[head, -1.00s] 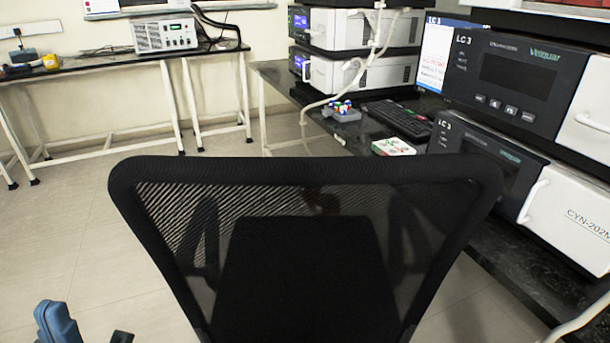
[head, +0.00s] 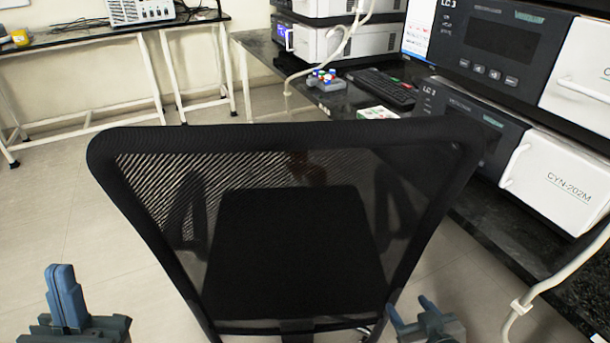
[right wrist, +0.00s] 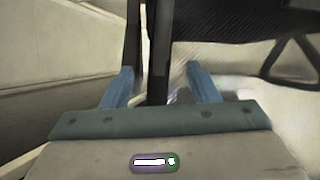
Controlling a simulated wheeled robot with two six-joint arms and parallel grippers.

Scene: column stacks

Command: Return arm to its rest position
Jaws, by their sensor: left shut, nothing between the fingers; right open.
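My left gripper (head: 66,298) shows at the lower left of the head view, its blue fingers together and pointing up, with nothing between them. My right gripper (head: 412,318) is at the lower right of the head view, to the right of the chair's lower back. In the right wrist view its two blue fingers (right wrist: 158,88) stand apart. A dark upright part of the chair (right wrist: 158,50) shows in the gap between them; I cannot tell how far away it is. No object is held.
A black mesh office chair (head: 285,138) fills the middle. A dark bench on the right carries white LC-3 instruments (head: 560,180), a keyboard (head: 385,88) and a rack with coloured caps (head: 323,80). A pale hose (head: 560,275) runs at lower right. Floor (head: 60,200) is open at left.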

